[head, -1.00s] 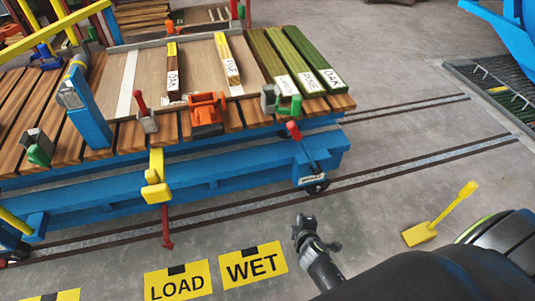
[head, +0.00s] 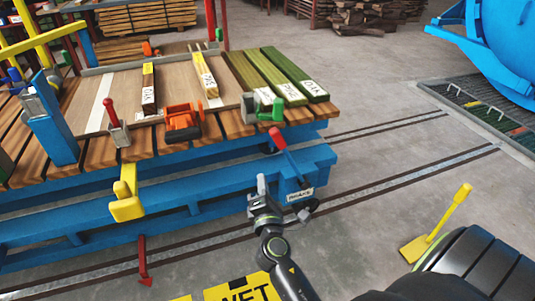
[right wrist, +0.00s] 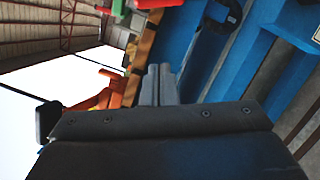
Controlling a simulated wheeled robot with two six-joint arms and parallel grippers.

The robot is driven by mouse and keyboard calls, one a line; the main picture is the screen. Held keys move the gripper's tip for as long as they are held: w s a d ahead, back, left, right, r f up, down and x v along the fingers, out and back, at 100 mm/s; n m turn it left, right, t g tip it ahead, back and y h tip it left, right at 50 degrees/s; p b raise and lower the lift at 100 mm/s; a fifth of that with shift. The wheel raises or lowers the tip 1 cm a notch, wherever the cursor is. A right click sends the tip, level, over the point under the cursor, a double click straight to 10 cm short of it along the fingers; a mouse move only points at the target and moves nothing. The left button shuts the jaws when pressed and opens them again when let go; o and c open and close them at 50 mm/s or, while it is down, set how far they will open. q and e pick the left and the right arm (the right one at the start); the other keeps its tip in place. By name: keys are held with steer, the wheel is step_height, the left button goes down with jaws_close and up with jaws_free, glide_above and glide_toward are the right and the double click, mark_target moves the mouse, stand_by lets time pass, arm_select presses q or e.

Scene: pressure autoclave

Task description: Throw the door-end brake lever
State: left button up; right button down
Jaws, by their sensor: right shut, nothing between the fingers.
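The brake lever (head: 279,140) has a red grip on a dark stem and leans up and left from the blue bogie's end. A white label (head: 299,195), which seems to read BRAKE, is at its base. My right gripper (head: 262,184) is shut and empty, just left of and below the lever, apart from it in the head view. In the right wrist view the shut fingers (right wrist: 160,84) point up along the blue frame, and a red piece, likely the lever grip (right wrist: 158,3), is cut off at the top edge. My left gripper is not in view.
The bogie carries a wooden deck with labelled timber, an orange clamp (head: 183,122) and a green clamp (head: 272,110). A yellow bracket (head: 126,195) hangs off its front. A yellow paddle (head: 417,248) is on the floor at right. The blue vessel (head: 505,45) stands at the far right.

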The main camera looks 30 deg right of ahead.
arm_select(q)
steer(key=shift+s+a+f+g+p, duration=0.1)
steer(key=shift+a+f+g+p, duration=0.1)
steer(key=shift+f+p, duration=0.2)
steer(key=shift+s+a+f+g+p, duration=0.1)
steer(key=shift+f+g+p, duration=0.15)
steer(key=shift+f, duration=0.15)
arm_select(e)
steer(key=w+d+r, duration=0.2)
steer(key=w+d, duration=0.6)
steer(key=shift+r, duration=0.35)
steer(key=shift+w, duration=0.1)
